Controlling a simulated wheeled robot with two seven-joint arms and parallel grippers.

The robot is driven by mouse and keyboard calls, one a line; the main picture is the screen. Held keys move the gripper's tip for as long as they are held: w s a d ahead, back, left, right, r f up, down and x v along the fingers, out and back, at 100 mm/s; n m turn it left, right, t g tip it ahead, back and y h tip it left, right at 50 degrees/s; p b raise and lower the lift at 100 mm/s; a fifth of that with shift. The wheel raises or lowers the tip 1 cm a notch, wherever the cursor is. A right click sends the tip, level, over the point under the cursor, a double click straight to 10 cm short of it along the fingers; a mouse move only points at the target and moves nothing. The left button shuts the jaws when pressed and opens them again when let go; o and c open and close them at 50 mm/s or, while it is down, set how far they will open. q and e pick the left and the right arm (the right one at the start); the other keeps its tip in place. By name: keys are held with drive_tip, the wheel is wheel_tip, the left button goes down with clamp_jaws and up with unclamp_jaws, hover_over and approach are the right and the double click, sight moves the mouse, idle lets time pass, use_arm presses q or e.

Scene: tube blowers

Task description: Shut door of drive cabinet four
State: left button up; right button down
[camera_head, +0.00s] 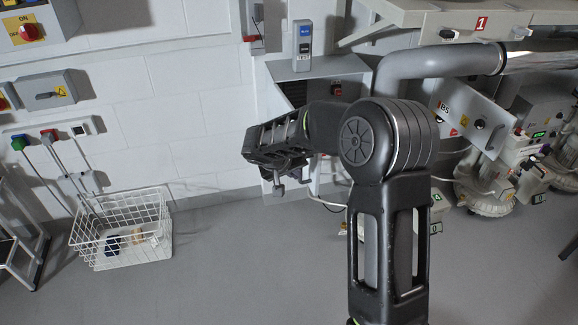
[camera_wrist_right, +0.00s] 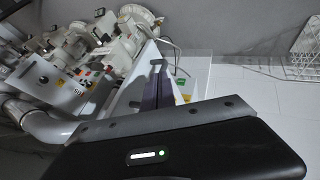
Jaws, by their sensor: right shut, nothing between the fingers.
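A light grey cabinet (camera_head: 283,86) stands against the wall behind my right arm, with a dark recess in its front. A tilted grey panel (camera_head: 470,122) with small labels and a round black part shows right of the arm; I cannot tell if it is the door of drive cabinet four. My right gripper (camera_head: 279,188) is shut and empty, in front of the cabinet's lower left part. The arm hides much of the cabinet. In the right wrist view, the gripper fingers (camera_wrist_right: 158,90) point away near a pale panel and green labels. My left gripper is not in view.
A white wire basket (camera_head: 120,230) stands on the floor at left, and a switch box (camera_head: 48,92) is on the wall. A thick grey pipe (camera_head: 440,63) runs behind the arm. Blower machines (camera_head: 545,150) stand at right. The floor between basket and arm is clear.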

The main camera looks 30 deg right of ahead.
sight(313, 173)
drive_tip(key=d, duration=0.2)
drive_tip(key=s+d, duration=0.1)
drive_tip(key=shift+d+r+p, duration=0.1)
drive_tip(key=shift+d+p, duration=0.25)
drive_tip(key=shift+d, duration=0.05)
